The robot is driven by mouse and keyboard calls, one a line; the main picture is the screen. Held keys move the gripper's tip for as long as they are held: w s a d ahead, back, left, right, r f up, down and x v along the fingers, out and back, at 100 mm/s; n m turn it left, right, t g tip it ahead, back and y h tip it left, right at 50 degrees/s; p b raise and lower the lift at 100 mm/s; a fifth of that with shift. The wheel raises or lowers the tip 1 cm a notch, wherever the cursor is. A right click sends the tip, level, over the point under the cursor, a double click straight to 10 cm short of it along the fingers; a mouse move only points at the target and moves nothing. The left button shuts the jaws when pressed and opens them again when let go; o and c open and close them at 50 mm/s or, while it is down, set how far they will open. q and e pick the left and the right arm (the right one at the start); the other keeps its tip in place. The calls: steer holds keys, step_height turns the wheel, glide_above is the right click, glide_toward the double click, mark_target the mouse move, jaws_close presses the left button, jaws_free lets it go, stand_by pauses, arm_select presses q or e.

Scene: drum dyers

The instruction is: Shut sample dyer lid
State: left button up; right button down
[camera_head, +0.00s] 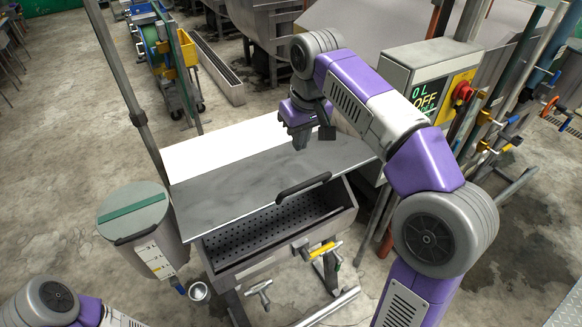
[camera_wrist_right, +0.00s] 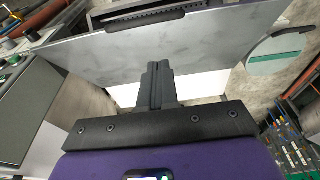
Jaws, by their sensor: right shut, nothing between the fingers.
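The sample dyer is a metal trough (camera_head: 275,228) with a perforated inner basket that shows below the lid's front edge. Its flat grey lid (camera_head: 235,180) is tilted and partly open, with a black handle (camera_head: 303,187) at its front edge. In the right wrist view the lid (camera_wrist_right: 200,50) spans the top, with its handle (camera_wrist_right: 143,20) beyond. My right gripper (camera_head: 300,140) is shut and empty, over the back part of the lid; its fingers (camera_wrist_right: 157,72) point toward the lid. I cannot tell if they touch it. My left gripper is out of view; only part of my left arm shows at bottom left.
A grey drum (camera_head: 140,225) with a green-striped top stands left of the dyer. A control box (camera_head: 430,80) with a red button stands at right behind it, beside pipes and valves (camera_head: 500,120). Yellow-handled valves (camera_head: 321,249) sit at the dyer's front. Open floor lies left.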

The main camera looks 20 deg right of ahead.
mark_target(298, 187)
steer(key=x, duration=0.4)
steer(key=s+x, duration=0.1)
steer(key=x, duration=0.3)
steer(key=s+b+x, duration=0.1)
steer(key=x, duration=0.3)
steer(key=shift+f, duration=0.65)
